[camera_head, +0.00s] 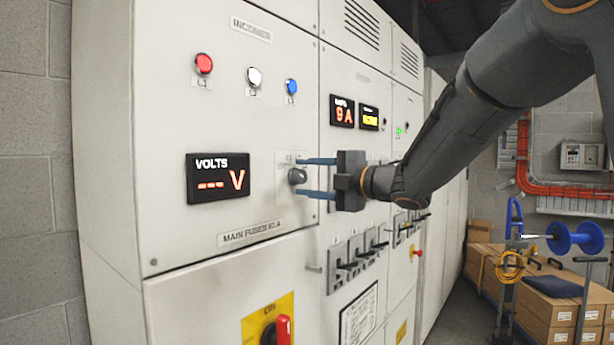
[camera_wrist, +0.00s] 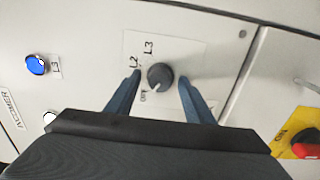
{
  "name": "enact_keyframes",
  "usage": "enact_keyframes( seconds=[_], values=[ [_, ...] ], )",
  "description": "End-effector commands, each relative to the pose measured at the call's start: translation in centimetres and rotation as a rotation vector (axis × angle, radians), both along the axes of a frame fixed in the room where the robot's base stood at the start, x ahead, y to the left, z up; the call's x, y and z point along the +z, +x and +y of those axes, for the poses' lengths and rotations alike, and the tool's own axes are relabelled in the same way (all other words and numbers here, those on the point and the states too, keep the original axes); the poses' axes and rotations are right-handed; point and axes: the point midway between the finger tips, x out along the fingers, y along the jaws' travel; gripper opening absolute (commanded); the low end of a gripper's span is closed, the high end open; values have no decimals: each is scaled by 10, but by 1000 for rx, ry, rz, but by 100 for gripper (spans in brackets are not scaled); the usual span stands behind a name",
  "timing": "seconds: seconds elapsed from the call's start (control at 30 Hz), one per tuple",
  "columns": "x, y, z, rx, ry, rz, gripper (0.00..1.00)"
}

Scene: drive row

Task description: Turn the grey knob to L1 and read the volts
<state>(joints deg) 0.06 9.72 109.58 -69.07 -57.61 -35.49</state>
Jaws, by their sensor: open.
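The grey knob (camera_head: 297,176) is round and sits on a pale plate on the white cabinet, right of the volts display. In the wrist view the knob (camera_wrist: 160,76) has a pale pointer mark aimed at a small label that looks like "OFF"; L2 and L3 show above, and I cannot make out L1. My gripper (camera_head: 300,178) is open, its two blue fingers on either side of the knob. In the wrist view the fingers (camera_wrist: 159,88) show gaps to the knob. The volts display (camera_head: 220,178) reads dashes and V in orange.
Red (camera_head: 204,63), white (camera_head: 254,76) and blue (camera_head: 291,86) lamps sit above. A red rotary handle (camera_head: 283,328) on a yellow plate is below. Several black switches (camera_head: 350,262) and an amps display (camera_head: 342,111) are to the right. Boxes and a cable trolley stand at far right.

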Motion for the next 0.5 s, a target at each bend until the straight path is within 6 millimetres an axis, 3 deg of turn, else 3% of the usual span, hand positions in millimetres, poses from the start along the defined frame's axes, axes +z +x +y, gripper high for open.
enact_keyframes(
  seconds=[0.27,0.5],
  values=[
    [0,1,1,0,0,0,46],
    [0,1,1,-1,-1,1,7]
  ],
)
